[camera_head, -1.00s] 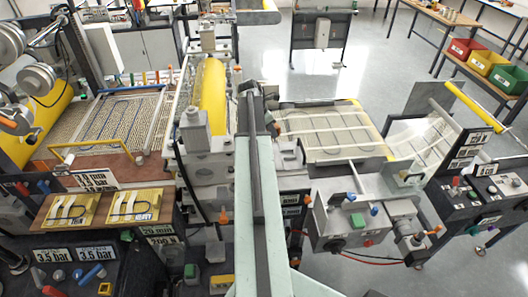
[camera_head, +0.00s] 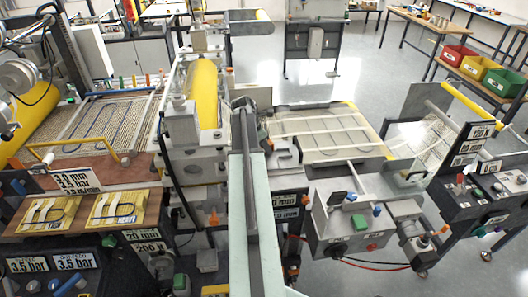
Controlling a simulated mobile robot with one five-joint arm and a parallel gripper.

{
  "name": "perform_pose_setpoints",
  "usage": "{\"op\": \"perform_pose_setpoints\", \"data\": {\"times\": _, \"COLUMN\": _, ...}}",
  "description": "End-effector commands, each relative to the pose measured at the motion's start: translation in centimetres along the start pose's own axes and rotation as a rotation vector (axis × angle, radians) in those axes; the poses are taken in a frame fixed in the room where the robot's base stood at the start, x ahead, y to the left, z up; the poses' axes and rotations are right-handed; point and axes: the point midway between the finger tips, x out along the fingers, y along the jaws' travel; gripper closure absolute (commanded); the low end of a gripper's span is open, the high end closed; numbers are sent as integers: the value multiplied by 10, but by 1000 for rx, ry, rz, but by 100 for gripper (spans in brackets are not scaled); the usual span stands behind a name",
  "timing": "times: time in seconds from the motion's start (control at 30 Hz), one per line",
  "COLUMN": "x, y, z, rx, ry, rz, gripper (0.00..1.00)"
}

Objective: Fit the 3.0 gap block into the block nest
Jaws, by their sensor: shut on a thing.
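My arm reaches up the middle of the view from the bottom edge, and its dark far end (camera_head: 243,104) is over the middle of the laminating machine. My gripper's jaws are hidden behind or below the arm, so I cannot see what they hold. I cannot pick out the 3.0 gap block or the block nest. The machine has a yellow roller (camera_head: 205,92) just left of the arm's end. A sign with 3.0 mm and 3.5 bar (camera_head: 75,180) stands at the left.
A wooden board (camera_head: 78,223) with two yellow plates is at the lower left. A mesh-covered bed (camera_head: 110,118) lies behind it. A grey control box (camera_head: 350,222) stands right of my arm, before a flat panel (camera_head: 325,130). Coloured bins (camera_head: 478,67) are at the far right.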

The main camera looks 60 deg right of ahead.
Motion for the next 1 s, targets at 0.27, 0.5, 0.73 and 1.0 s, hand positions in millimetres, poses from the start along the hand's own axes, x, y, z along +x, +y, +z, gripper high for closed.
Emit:
{"op": "perform_pose_setpoints", "data": {"times": 0.27, "x": 2, "y": 0, "z": 0, "rx": 0, "ry": 0, "rz": 0, "gripper": 52}}
{"op": "perform_pose_setpoints", "data": {"times": 0.5, "x": 2, "y": 0, "z": 0, "rx": 1, "ry": 0, "rz": 0, "gripper": 44}}
{"op": "perform_pose_setpoints", "data": {"times": 0.73, "x": -6, "y": 0, "z": 2, "rx": 1, "ry": 0, "rz": 0, "gripper": 44}}
{"op": "perform_pose_setpoints", "data": {"times": 1.0, "x": -56, "y": -1, "z": 5, "rx": -1, "ry": 0, "rz": -1, "gripper": 44}}
